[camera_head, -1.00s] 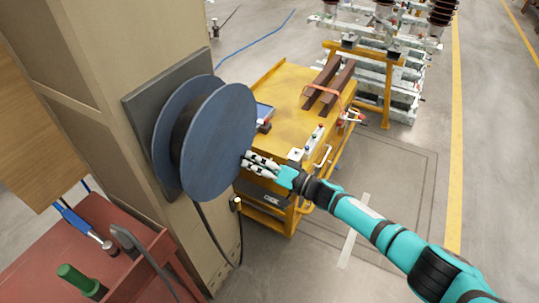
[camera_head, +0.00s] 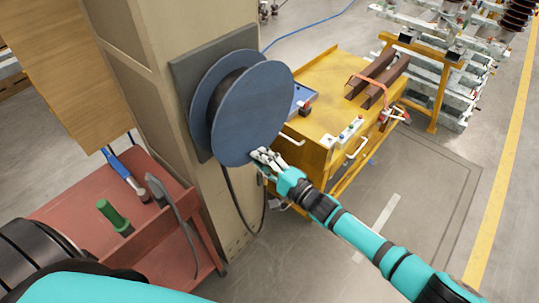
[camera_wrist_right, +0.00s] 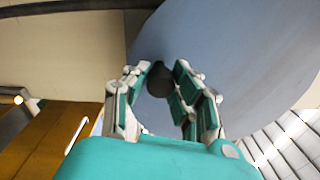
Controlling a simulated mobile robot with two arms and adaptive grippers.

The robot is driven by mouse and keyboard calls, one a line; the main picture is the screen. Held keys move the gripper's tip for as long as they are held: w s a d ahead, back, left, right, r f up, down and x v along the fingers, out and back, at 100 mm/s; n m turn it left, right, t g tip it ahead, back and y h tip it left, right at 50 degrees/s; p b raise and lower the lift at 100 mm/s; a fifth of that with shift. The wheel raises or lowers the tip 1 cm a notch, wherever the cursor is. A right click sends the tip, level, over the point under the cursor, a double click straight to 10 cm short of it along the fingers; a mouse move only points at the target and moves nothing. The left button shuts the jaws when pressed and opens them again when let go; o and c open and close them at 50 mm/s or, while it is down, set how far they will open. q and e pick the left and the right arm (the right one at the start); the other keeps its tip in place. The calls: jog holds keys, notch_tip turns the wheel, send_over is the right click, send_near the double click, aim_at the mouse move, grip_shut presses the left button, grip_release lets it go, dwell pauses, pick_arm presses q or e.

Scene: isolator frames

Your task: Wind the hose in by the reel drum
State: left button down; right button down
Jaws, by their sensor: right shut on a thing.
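The blue-grey reel drum (camera_head: 255,110) is mounted on the side of a beige pillar. Its round front face also fills much of the right wrist view (camera_wrist_right: 240,60). A dark hose (camera_head: 233,196) hangs from the drum in a loop beside the pillar. My right gripper (camera_head: 262,156) is at the lower edge of the drum's face. In the right wrist view its fingers are closed around a dark round knob (camera_wrist_right: 159,80) on that face, partly hidden by the fingers. My left arm crosses the bottom left corner of the head view; its gripper is out of frame.
A red bench (camera_head: 85,215) with a green-handled tool (camera_head: 112,214) and a blue-handled tool (camera_head: 124,172) stands left of the pillar (camera_head: 150,90). A yellow cart (camera_head: 330,90) stands right behind the drum. Grey floor is free to the right.

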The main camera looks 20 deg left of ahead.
jog(key=shift+s+a+r+m, duration=0.2)
jog(key=shift+s+r+m, duration=0.1)
jog(key=shift+s+m, duration=0.5)
jog(key=c, duration=1.1)
grip_release()
jog(key=shift+o, duration=0.2)
jog(key=shift+r, duration=0.1)
jog(key=v, duration=1.2)
